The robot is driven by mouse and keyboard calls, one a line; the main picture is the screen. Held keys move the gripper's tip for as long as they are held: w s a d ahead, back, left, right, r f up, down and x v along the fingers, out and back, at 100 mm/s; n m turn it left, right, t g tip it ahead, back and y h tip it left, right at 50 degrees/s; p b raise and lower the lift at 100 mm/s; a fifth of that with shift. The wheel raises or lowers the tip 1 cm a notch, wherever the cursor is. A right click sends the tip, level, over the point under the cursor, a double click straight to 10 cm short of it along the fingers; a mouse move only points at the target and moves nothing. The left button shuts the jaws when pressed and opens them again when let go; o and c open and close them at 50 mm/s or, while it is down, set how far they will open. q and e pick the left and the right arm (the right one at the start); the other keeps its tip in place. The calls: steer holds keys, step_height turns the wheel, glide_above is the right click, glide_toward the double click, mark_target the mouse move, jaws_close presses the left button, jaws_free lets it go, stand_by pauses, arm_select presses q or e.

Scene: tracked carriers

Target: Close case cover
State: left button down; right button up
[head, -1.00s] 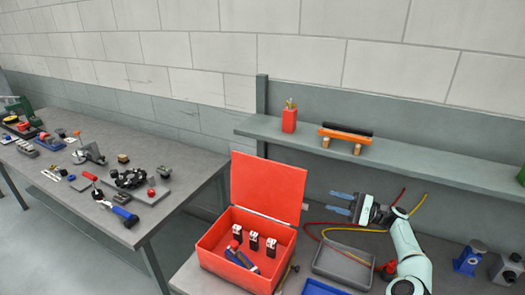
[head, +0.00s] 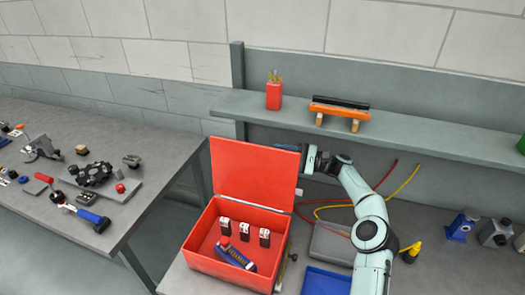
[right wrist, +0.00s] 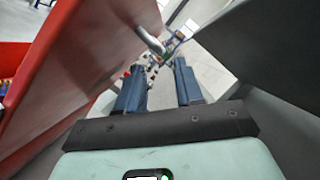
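The red case (head: 228,272) stands on the bench with its cover (head: 253,172) raised upright at the back. Inside are several small dark blocks with light tops (head: 244,234) and a blue-handled tool (head: 237,258). My right gripper (head: 291,148) is at the upper right edge of the cover, on its back side. Its fingertips are partly hidden behind the cover in the head view. In the right wrist view, the two blue fingers (right wrist: 160,85) are apart with nothing between them, and the cover (right wrist: 85,65) fills the left side. My left gripper is out of view.
A shelf (head: 430,138) with a red holder (head: 274,92) and an orange rack (head: 340,110) runs along the wall behind. A grey tray (head: 330,243), a blue tray (head: 325,282) and red and yellow cables lie right of the case.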

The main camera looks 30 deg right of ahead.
mark_target(263, 150)
steer(key=shift+x, duration=3.15)
steer(key=shift+r, duration=0.1)
jaws_close()
